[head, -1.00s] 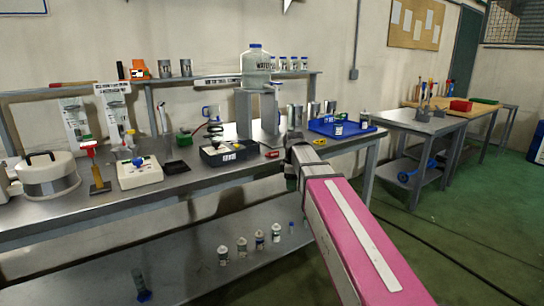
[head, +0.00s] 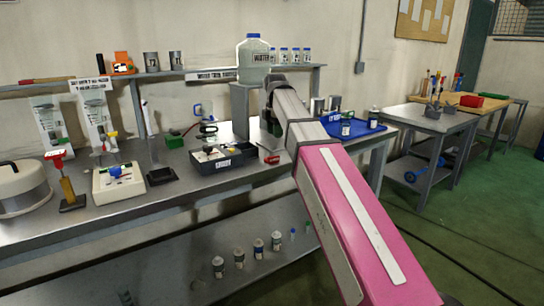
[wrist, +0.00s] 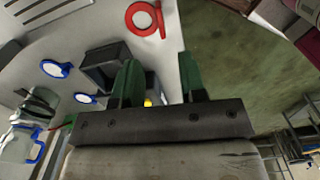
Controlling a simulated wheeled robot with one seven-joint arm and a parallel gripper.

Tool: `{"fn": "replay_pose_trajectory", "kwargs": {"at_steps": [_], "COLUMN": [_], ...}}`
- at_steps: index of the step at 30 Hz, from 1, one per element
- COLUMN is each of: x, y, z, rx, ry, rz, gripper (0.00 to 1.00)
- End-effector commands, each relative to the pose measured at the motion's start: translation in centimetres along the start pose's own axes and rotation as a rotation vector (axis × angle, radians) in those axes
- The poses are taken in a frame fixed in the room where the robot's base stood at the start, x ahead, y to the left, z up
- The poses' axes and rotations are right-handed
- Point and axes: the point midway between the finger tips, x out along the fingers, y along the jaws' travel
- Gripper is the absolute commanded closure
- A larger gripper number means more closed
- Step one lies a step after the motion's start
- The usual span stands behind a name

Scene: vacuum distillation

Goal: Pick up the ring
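My gripper (wrist: 160,78) is open, with its two dark green fingers well apart above the bench near its front edge. A small yellow thing (wrist: 148,102) shows between the fingers, low in the wrist view. It may be the ring, mostly hidden by my gripper. A red ring-shaped piece with a short tail (wrist: 143,18) lies beyond the fingers near the bench edge in the wrist view. In the head view my gripper (head: 268,125) is seen from behind over the bench (head: 130,210), and my arm covers the bench behind it. I see no contact with either piece.
A grey box of small parts (head: 222,160) and a red item (head: 268,157) are left of my arm. A blue tray with bottles (head: 362,125) is to the right. The water jug (head: 253,60) stands behind. Green floor (wrist: 235,60) lies beyond the bench edge.

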Motion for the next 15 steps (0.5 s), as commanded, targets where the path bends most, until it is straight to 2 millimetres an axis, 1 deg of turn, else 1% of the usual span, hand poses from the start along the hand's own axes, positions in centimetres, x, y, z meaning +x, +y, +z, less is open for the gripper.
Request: {"fn": "replay_pose_trajectory", "kwargs": {"at_steps": [2,5,12,15], "x": [0.1,0.8,4.1,5.2], "y": [0.0,-0.1,-0.1,-0.1], "z": [-0.1,-0.1,-0.1,-0.1], "rx": [-0.005,-0.005,-0.004,-0.003], "ry": [0.0,0.0,0.0,0.0], "rz": [-0.001,-0.001,-0.001,-0.001], "gripper": [0.62,0.62,0.62,0.62]}}
